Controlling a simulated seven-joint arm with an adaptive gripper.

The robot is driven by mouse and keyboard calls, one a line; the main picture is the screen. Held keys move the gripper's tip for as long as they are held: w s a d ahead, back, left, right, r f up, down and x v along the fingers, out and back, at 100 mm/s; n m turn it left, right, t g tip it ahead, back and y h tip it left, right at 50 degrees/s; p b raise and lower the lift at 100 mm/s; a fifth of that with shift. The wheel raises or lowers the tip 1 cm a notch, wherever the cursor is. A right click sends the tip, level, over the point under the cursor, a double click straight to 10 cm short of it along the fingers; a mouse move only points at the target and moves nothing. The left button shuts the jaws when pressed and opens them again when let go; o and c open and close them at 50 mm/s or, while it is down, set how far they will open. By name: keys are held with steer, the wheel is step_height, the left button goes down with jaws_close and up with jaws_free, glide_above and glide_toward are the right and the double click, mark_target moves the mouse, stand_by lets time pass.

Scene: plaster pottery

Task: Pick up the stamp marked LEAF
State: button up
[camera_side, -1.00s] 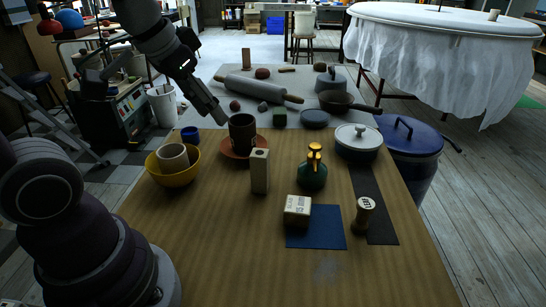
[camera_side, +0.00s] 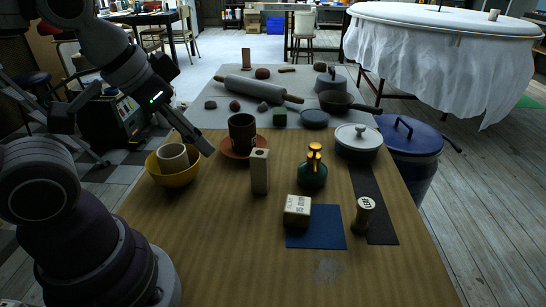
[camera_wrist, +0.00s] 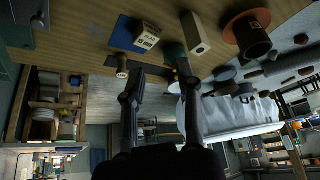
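A pale block (camera_side: 297,209) with dark lettering sits on the blue mat (camera_side: 320,238); it also shows in the wrist view (camera_wrist: 146,36). A small round-headed wooden stamp (camera_side: 363,215) with dark marks on its face stands on the dark strip (camera_side: 378,190); it also shows in the wrist view (camera_wrist: 122,66). I cannot read LEAF on either. A tall pale block (camera_side: 260,172) stands left of the green bottle (camera_side: 312,170). My gripper (camera_side: 207,148) is above the table's far left, near the yellow bowl, away from both marked pieces. In the wrist view its fingers (camera_wrist: 157,76) are apart and empty.
The yellow bowl (camera_side: 175,177) holds a beige cup (camera_side: 172,158). A brown mug (camera_side: 241,133) stands on an orange saucer (camera_side: 229,154). The front and left middle of the wooden table are clear.

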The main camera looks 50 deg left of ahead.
steer(key=o, duration=0.4)
steer(key=shift+o, duration=0.2)
steer(key=shift+w, duration=0.1)
steer(key=m+h, duration=0.1)
steer(key=m, duration=0.1)
glide_toward(363, 214)
steer(key=a+f, duration=0.1)
steer(key=a, duration=0.1)
steer(key=x, duration=0.5)
steer(key=shift+w+d+f, duration=0.1)
steer(key=shift+w+d, duration=0.15)
steer(key=shift+w+d+r+x, duration=0.1)
steer(key=shift+d+x, duration=0.05)
steer(key=shift+x, duration=0.8)
steer(key=shift+w+d+r+x, duration=0.1)
steer(key=shift+d+x, duration=0.05)
steer(key=shift+x, duration=0.85)
steer(key=shift+w+d+x, duration=0.1)
steer(key=shift+d+x, duration=0.05)
steer(key=shift+x, duration=0.8)
